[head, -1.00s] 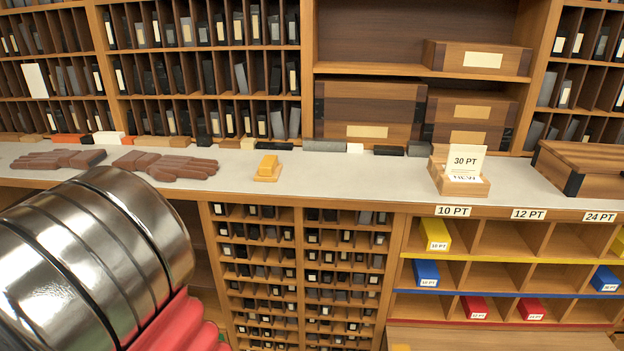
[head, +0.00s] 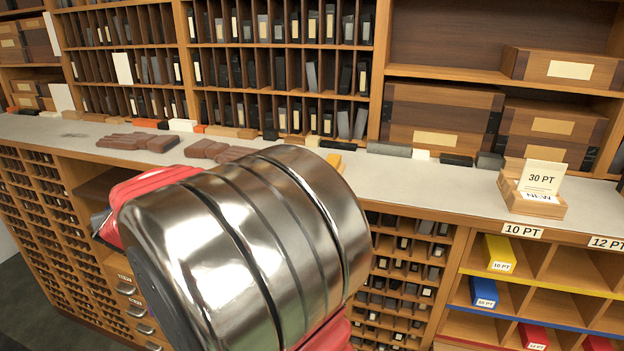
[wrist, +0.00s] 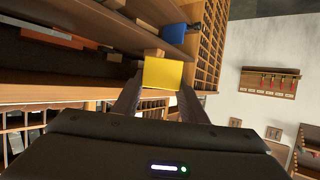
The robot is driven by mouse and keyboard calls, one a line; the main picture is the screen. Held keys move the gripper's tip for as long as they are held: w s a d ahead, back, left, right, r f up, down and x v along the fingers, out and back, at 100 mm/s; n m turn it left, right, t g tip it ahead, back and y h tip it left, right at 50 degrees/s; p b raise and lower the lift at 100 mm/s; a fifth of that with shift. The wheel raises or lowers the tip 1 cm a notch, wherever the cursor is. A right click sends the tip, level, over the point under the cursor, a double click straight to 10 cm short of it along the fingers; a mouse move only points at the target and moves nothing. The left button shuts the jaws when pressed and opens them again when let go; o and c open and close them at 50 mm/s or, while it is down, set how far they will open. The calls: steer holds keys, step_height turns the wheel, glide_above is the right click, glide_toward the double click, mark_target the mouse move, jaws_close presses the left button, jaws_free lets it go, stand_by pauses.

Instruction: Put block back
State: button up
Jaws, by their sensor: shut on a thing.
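My gripper (wrist: 160,98) shows in the wrist view, shut on a yellow block (wrist: 162,74) held between its fingertips. In the head view my arm covers the middle, and the gripper and held block are hidden. At the right, the labelled rack (head: 522,231) holds a yellow 10 PT block (head: 499,253) in the top row, a blue block (head: 484,292) below it and a red block (head: 533,337) lower. A blue block (wrist: 173,33) also shows beyond the held block in the wrist view.
A grey counter (head: 420,178) runs across the head view, with brown pieces (head: 135,141) at left and an open "30 PT" card box (head: 533,190) at right. A yellow object (head: 333,160) is partly hidden behind my arm. Shelves of upright pieces stand behind.

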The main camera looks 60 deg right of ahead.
steer(key=s+d+r+m+g+h, duration=0.2)
steer(key=s+d+r, duration=0.1)
steer(key=d+r, duration=0.3)
steer(key=s+d+r+m+g+h, duration=0.1)
steer(key=s+d+r+m+h, duration=0.25)
steer(key=d, duration=0.55)
steer(key=s+d+r+m+g, duration=0.1)
steer(key=s+d+r+g, duration=0.1)
steer(key=s+d, duration=0.2)
steer(key=s+d+r+m+g+h, duration=0.1)
steer(key=s+d+r+m+g, duration=0.1)
steer(key=s+d, duration=0.2)
steer(key=s+d+r+m+g, duration=0.1)
steer(key=s+d+r+g, duration=0.1)
steer(key=s+d, duration=0.2)
steer(key=shift+s+r+m+h, duration=0.25)
steer(key=shift+s+r, duration=0.15)
steer(key=shift+s, duration=0.1)
steer(key=s+d+r+m+g, duration=0.1)
steer(key=s+d+m+g, duration=0.1)
steer(key=s, duration=0.9)
steer(key=s+d+m+g+y, duration=0.1)
steer(key=s+d+m+g, duration=0.2)
steer(key=s, duration=0.7)
steer(key=s+d+r+m+g, duration=0.1)
steer(key=s+m+g, duration=0.3)
steer(key=s, duration=0.7)
steer(key=shift+s+d+r+g+y, duration=0.3)
steer(key=shift+d+r+g+y, duration=0.1)
steer(key=shift+d+g, duration=0.4)
